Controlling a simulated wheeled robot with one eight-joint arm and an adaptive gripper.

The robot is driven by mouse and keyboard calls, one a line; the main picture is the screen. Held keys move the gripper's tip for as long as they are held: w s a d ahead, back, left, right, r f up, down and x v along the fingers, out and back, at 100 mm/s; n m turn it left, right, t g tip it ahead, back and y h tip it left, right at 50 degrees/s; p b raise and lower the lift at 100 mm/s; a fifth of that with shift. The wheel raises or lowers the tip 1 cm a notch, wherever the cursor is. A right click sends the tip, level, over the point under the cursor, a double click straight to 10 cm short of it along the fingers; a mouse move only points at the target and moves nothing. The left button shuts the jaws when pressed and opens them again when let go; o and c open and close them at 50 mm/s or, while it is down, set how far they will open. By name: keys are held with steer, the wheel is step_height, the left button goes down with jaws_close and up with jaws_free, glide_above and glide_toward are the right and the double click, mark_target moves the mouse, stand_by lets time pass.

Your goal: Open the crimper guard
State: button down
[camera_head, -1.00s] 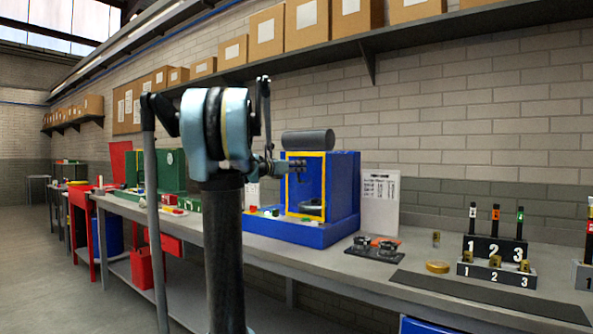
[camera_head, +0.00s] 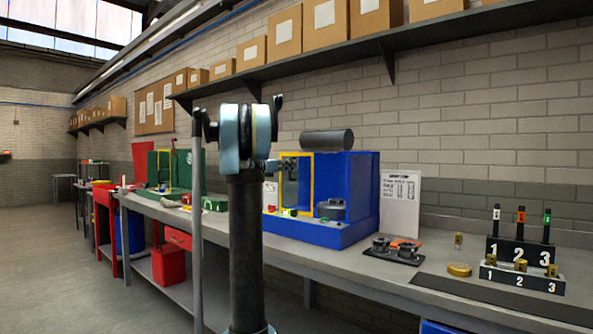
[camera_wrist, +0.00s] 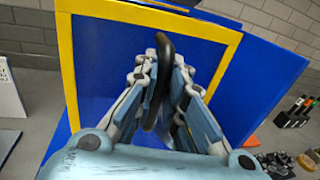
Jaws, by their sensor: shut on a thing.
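The crimper (camera_head: 350,185) is a blue machine with a black cylinder on top, on the grey bench. Its guard (camera_head: 312,183) has a yellow frame and stands at an angle to the front, partly open on the right side. A grey round part (camera_head: 331,209) shows inside. In the wrist view the guard's yellow frame (camera_wrist: 150,14) surrounds a blue area. A black curved handle (camera_wrist: 164,48) on the guard sits between the fingers of my gripper (camera_wrist: 163,75), which is shut on it. My gripper (camera_head: 289,166) looks small and partly hidden in the head view.
A white instruction sheet (camera_head: 399,200) stands right of the crimper. Black fixtures (camera_head: 394,250), a brass disc (camera_head: 459,269) and numbered holders (camera_head: 521,277) lie farther right. A green machine (camera_head: 186,172) stands to the left. The floor at left is clear.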

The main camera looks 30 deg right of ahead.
steer(key=shift+w+a, duration=0.3)
steer(key=shift+w, duration=0.3)
steer(key=c, duration=1.7)
jaws_free()
steer(key=shift+o, duration=0.2)
steer(key=s+a, duration=0.2)
steer(key=a, duration=0.9)
steer(key=shift+s+a, duration=0.15)
steer(key=shift+a, duration=0.25)
steer(key=shift+f, duration=0.15)
